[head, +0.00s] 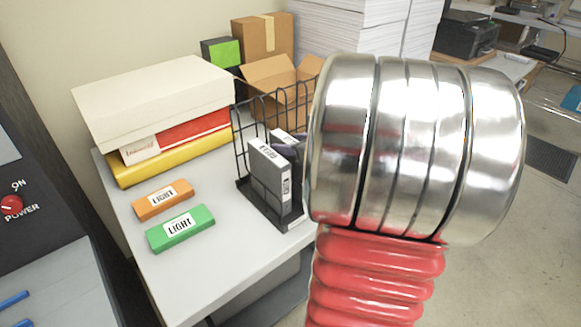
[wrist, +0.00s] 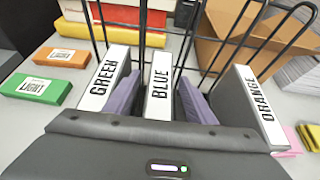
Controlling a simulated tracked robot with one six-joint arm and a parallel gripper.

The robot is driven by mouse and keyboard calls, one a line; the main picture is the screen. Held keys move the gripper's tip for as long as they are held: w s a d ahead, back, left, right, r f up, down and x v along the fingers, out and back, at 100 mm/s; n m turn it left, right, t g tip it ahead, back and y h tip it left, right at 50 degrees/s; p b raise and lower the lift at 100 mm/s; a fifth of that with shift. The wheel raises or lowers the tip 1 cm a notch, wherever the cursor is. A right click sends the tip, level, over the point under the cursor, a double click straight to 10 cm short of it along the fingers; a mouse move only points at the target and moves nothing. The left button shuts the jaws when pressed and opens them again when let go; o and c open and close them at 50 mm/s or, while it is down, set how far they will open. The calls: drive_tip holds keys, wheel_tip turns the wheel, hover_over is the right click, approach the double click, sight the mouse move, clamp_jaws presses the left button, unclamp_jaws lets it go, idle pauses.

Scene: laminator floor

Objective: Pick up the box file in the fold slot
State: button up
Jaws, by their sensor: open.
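In the wrist view, three pale box files stand upright in a black wire rack (head: 242,170). They read GREEN (wrist: 103,80), BLUE (wrist: 160,82) and ORANGE (wrist: 250,95), from left to right. My gripper (wrist: 159,90) is open, with one purple finger on each side of the BLUE file. I cannot tell whether the fingers touch it. In the head view, a grey file (head: 268,182) stands at the front of the rack, with part of a purple finger behind it. My arm hides the rack's right part. I cannot read a label for the fold slot.
An orange block (head: 162,199) and a green block (head: 180,229), both labelled LIGHT, lie left of the rack on the table (head: 225,268). A stack with a white box (head: 150,95) stands behind them. An open carton (head: 283,78) is behind the rack.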

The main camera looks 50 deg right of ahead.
clamp_jaws()
idle(0.6)
